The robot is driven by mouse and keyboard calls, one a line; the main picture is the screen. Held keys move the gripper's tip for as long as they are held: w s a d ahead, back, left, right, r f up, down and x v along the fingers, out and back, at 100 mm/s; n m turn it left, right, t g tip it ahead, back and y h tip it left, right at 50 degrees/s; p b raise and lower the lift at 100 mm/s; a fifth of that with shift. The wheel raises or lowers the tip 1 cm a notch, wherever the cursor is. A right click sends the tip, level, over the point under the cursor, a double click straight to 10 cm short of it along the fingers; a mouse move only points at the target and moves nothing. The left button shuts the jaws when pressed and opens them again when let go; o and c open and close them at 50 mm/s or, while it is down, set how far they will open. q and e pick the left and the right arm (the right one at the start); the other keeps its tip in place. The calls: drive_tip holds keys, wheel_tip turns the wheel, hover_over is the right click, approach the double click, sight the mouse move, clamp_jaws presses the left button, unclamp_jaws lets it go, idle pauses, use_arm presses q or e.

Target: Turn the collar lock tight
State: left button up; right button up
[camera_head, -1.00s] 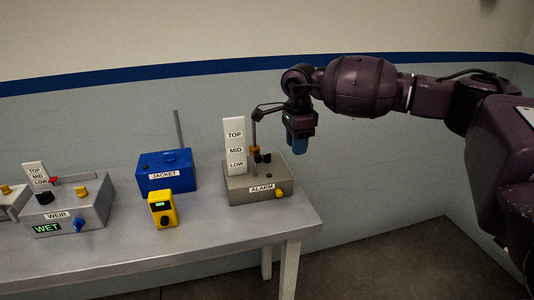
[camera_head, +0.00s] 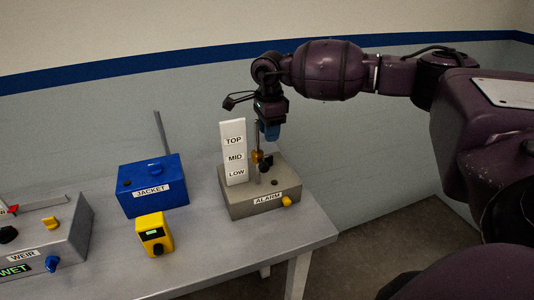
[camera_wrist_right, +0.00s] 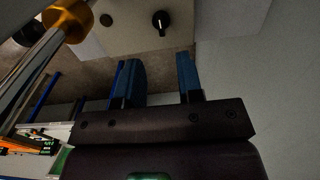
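A gold collar (camera_head: 257,156) sits around an upright metal rod on the grey ALARM box (camera_head: 263,199), beside a white TOP/MID/LOW scale (camera_head: 233,152). A dark knob (camera_head: 267,161) shows at the collar's right side. In the right wrist view the collar (camera_wrist_right: 68,18) is at the upper left, on the slanting rod. My right gripper (camera_head: 269,131) has blue fingers and hangs just above and right of the collar, apart from it. In the wrist view its fingers (camera_wrist_right: 158,62) are spread with nothing between them. My left gripper is in neither view.
The blue JACKET box (camera_head: 152,184), a yellow device (camera_head: 154,234) and the grey WEIR box (camera_head: 45,235) stand to the left on the metal table (camera_head: 230,255). The ALARM box has a yellow knob (camera_head: 287,201) in front. Bare tabletop lies in front of the boxes.

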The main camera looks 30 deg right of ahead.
sight(269, 157)
wheel_tip(269, 157, down, 9)
drive_tip(key=shift+r, duration=0.2)
idle(0.3)
clamp_jaws()
